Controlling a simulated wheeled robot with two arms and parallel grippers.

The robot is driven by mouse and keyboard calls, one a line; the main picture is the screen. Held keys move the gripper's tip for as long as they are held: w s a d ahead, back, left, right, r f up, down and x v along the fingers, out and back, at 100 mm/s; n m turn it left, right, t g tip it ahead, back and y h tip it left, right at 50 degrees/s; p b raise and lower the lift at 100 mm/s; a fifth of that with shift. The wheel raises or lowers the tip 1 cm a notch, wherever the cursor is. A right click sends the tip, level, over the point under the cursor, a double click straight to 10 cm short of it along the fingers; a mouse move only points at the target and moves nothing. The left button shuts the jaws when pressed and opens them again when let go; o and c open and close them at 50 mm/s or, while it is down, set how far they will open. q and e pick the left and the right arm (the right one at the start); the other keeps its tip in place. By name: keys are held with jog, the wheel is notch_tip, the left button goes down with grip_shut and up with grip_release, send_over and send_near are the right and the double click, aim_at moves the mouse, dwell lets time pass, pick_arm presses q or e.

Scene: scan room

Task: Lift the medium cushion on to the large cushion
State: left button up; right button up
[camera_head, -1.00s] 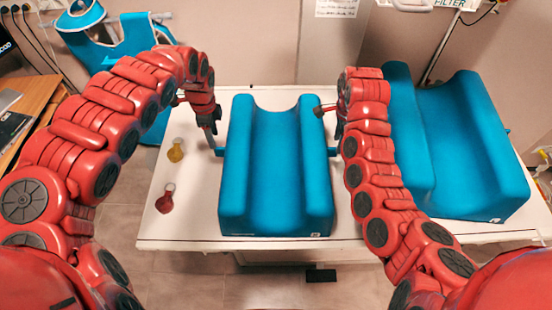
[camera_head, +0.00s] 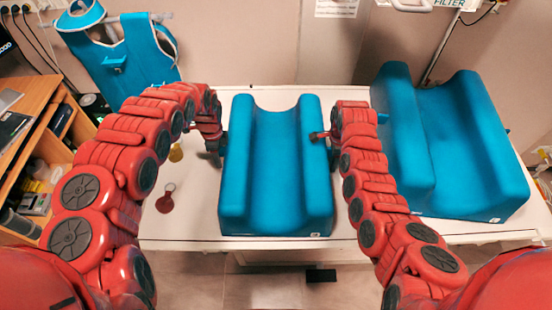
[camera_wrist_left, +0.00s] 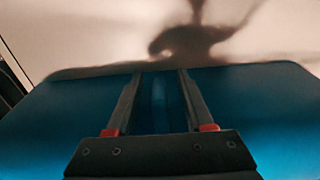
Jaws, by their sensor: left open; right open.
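The medium cushion (camera_head: 277,185), blue with a trough along its middle, lies on the white table between my arms. The large cushion (camera_head: 462,140), also blue and troughed, stands to its right on the same table. My left gripper (camera_head: 218,147) is open at the medium cushion's left side. In the left wrist view its fingers (camera_wrist_left: 160,78) are apart in front of the blue cushion side (camera_wrist_left: 75,110), with a paler blue strip between them. My right gripper (camera_head: 328,138) is open at the cushion's right side; its fingertips are mostly hidden.
A wooden shelf (camera_head: 45,125) stands at the left. A blue apron (camera_head: 120,60) hangs behind. The wall is close behind the table.

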pick_arm(q)
grip_shut()
pick_arm(e)
grip_shut()
dwell(1.3)
